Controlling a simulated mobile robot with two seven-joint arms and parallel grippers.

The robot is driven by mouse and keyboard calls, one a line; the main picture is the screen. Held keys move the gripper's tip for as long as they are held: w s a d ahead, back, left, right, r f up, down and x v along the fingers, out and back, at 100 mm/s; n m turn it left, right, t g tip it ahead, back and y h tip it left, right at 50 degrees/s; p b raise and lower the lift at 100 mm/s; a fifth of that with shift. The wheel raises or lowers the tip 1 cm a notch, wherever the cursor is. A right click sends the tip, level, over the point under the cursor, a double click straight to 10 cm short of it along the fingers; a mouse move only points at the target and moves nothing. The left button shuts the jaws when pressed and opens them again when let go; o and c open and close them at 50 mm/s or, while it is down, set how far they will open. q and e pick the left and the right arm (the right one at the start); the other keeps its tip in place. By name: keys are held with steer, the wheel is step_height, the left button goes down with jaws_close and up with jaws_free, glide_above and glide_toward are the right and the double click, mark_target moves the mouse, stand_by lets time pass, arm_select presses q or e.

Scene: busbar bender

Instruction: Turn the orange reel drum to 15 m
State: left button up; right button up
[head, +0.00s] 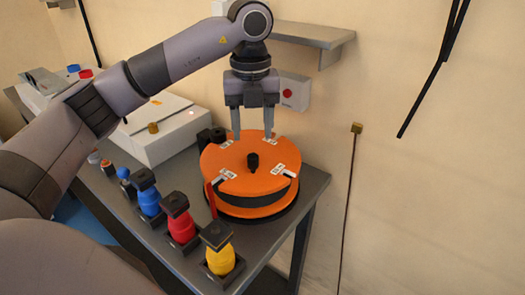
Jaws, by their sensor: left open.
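The orange reel drum (235,170) sits on the grey bench top, with several white labels on its upper face and a black knob (253,162) standing near its middle. The label text is too small to read. A thin red upright marker (210,201) stands at the drum's front left edge. My left gripper (253,135) points down over the back part of the drum. Its two fingers are apart with nothing between them, and their tips are close to the drum's top; I cannot tell if they touch it. My right gripper is not in view.
Blue (148,202), red (181,226) and yellow (219,257) connectors stand in a row along the bench (188,275) in front of the drum. A white box (160,135) stands behind left. A grey shelf (300,34) and a red-button box (293,92) are on the wall.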

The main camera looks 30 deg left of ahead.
mark_target(252, 155)
arm_select(q)
steer(key=shift+f+p, duration=0.4)
steer(key=shift+f, duration=3.2)
steer(key=shift+c, duration=0.3)
steer(key=shift+a, duration=0.1)
jaws_close()
